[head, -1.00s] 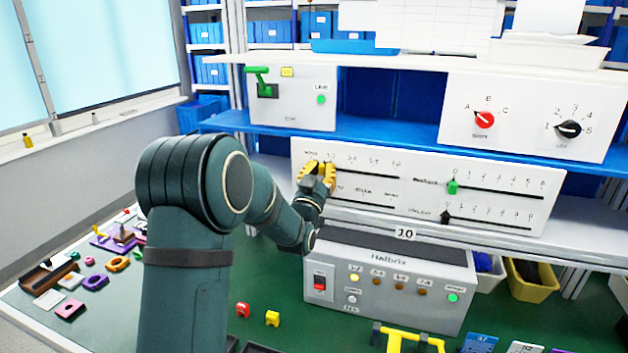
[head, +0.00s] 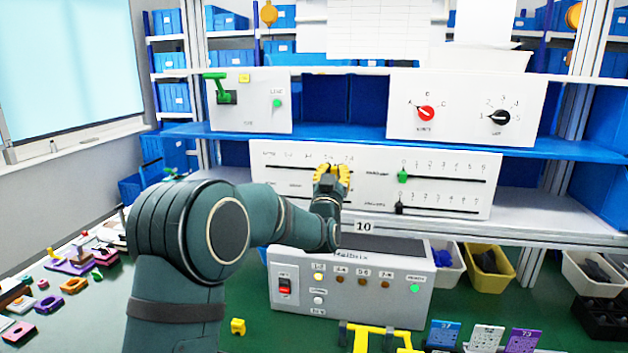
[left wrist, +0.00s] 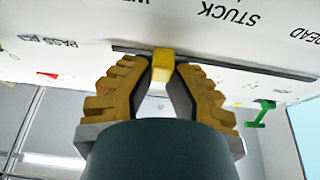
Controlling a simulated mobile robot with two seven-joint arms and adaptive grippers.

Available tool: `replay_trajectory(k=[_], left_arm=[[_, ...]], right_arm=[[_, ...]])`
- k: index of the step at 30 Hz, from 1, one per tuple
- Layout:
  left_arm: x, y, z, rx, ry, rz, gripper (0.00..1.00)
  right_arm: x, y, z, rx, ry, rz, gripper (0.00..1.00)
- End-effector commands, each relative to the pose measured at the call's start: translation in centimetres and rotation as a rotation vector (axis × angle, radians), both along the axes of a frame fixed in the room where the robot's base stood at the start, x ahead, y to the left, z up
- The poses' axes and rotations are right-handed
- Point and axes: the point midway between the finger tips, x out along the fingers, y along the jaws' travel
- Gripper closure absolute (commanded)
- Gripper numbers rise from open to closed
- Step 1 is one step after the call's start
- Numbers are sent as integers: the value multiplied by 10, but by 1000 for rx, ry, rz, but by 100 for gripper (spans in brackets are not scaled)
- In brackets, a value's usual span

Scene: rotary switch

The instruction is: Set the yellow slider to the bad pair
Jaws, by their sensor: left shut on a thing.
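The white slider panel (head: 275,165) stands on the shelf, with a row of pair labels along its upper left track. My left gripper (head: 332,168) is at the right part of that track and hides the yellow slider in the head view. In the left wrist view the yellow slider (left wrist: 162,62) sits in a dark slot between the fingertips of my gripper (left wrist: 170,68), which is shut on it. The slider's exact label is hidden. On the Halbrix box (head: 350,285), the first pair lamp (head: 318,276) is bright yellow; the other pair lamps look dull brown. My right gripper is out of view.
The panel's right half has a green slider (head: 403,176) and a black slider (head: 399,208). A lever box (head: 250,115) and a two-knob box (head: 465,108) stand on the shelf above. Bins (head: 490,275) and small loose parts lie around the green bench.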

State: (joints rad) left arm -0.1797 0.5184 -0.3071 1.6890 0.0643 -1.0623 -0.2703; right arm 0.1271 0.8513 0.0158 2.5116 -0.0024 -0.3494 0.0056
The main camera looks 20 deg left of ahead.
Motion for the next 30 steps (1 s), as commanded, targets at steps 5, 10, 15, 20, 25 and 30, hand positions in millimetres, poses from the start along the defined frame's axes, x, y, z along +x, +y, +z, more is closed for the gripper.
replay_trajectory(k=[5, 10, 15, 20, 25, 30], left_arm=[[6, -26, 2, 0, -7, -2, 100], [8, -36, 3, 1, -6, 0, 100], [9, -38, 3, 1, -5, -1, 100], [9, -39, 3, 0, -5, -3, 100], [9, -39, 3, 0, -5, -3, 52], [9, -38, 2, 0, -2, -1, 52]], right_arm=[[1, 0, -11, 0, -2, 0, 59], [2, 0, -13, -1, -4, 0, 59], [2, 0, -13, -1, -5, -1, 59], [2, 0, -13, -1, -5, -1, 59], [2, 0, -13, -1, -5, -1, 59], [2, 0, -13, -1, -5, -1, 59]])
